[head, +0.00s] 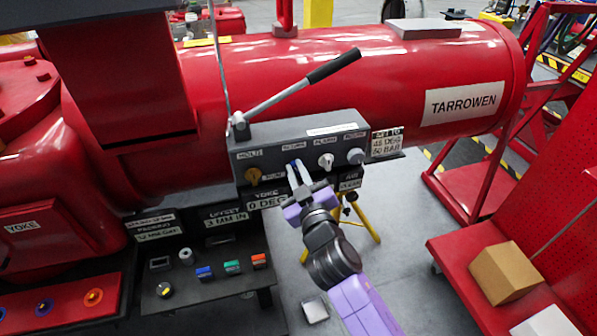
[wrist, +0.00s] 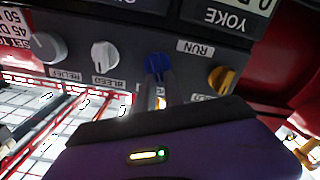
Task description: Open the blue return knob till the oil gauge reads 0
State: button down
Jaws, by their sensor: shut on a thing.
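The blue return knob (wrist: 158,67) sits on the grey valve block between a white knob and a yellow knob. In the head view only a bit of the blue knob (head: 294,162) shows above my gripper (head: 298,172). My gripper reaches up to the block from below and its fingers are shut on the blue knob; in the wrist view the fingers (wrist: 155,92) show just below it. A small display ending in BAR (head: 349,184) is partly hidden, and its number is not readable. I cannot make out which display is the oil gauge.
A white knob (head: 326,161) and a grey knob (head: 356,156) are close on the right, a yellow knob (head: 253,176) on the left. A long black-handled lever (head: 333,66) rises over the block (head: 300,134). A yellow tripod (head: 368,222) stands behind my arm.

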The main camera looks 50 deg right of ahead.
jog(key=n, duration=0.4)
jog(key=f+n, duration=0.1)
jog(key=n, duration=0.3)
jog(key=a+n+p, duration=0.1)
jog(key=n, duration=0.3)
jog(key=shift+w+f, duration=0.3)
dwell(0.3)
jog(key=c, duration=1.4)
grip_release()
jog(key=shift+c, duration=0.2)
